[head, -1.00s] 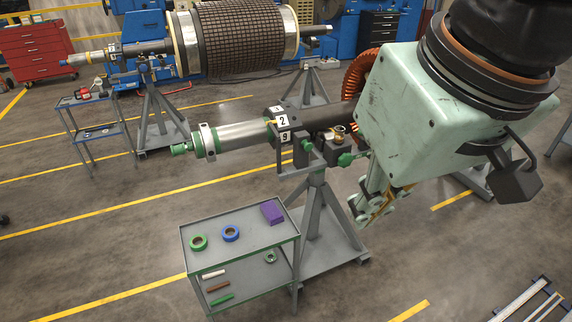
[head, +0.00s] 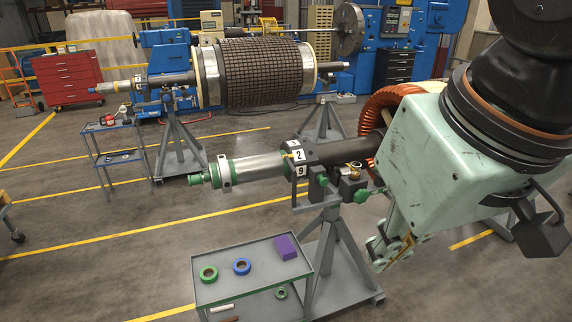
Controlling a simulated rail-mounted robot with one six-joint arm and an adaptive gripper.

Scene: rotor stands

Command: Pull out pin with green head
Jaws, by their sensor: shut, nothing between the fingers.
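A green-headed part (head: 362,196), which looks like a pin head, sticks out to the right of the near rotor stand's support block. Another green piece (head: 319,171) sits on the left upright of that support. I cannot tell from this view which one is the pin. The near rotor's shaft (head: 250,166), with a silver sleeve and green end, rests on the stand (head: 330,250). My gripper (head: 382,264) hangs below my arm's pale green housing, to the right of and lower than the green heads. It is shut and empty, apart from both. Its tips are small in this view.
A grey cart (head: 210,293) with green tape (head: 208,274), blue tape (head: 242,266) and a purple box (head: 285,247) stands left of the near stand's base. Copper-coloured windings (head: 385,108) lie behind my arm. A second rotor (head: 265,72) stands behind. Floor left of the cart is clear.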

